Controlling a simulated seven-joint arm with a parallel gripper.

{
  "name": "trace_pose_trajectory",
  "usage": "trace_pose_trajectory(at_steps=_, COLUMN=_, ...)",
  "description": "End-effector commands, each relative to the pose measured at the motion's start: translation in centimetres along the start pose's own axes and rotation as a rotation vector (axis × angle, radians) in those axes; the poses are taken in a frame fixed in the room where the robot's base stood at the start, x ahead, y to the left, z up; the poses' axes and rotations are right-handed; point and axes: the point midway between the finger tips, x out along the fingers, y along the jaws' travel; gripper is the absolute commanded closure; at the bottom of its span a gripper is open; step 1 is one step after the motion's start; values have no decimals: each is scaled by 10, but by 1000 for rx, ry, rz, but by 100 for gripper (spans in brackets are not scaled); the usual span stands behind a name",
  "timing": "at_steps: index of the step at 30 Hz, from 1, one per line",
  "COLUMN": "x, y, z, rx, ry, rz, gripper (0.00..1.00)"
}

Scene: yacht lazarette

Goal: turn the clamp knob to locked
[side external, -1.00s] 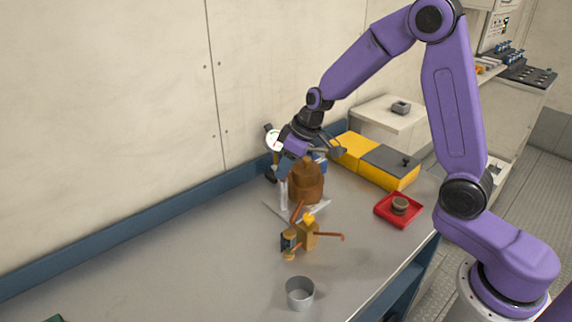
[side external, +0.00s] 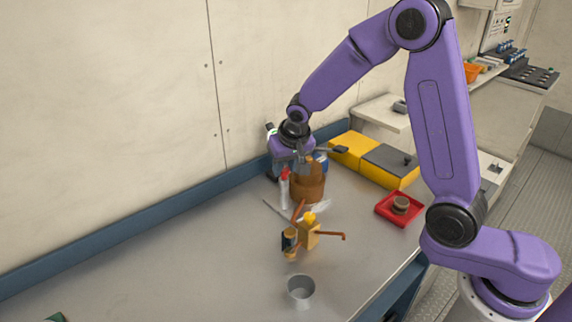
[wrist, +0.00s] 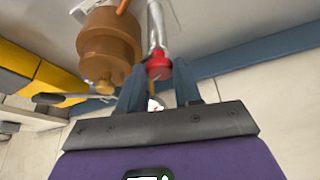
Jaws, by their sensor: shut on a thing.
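My gripper (side external: 295,164) points down behind the brown stepped cylinder (side external: 312,184). In the wrist view my fingers (wrist: 158,72) are closed around a red cap (wrist: 158,66) at the end of a pale tube (wrist: 155,25). The cap also shows in the side view (side external: 285,173). The brown cylinder stands just beside the fingers. A brass fitting (side external: 309,236) with orange handles stands in front of it. I cannot tell for sure which part is the clamp knob, and its locked marking is not readable.
A yellow and grey box (side external: 390,165) and a red tray (side external: 390,214) with a round brown thing stand to the right. A grey cup (side external: 300,292) stands in front. The wall is close behind.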

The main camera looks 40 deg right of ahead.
Motion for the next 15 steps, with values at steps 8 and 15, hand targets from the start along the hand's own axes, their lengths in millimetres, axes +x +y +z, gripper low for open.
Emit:
trace_pose_trajectory(at_steps=8, x=0, y=-3, z=0, rx=210, ry=-1, rz=88, gripper=97)
trace_pose_trajectory(at_steps=15, x=0, y=-3, z=0, rx=340, ry=-2, rz=142, gripper=97)
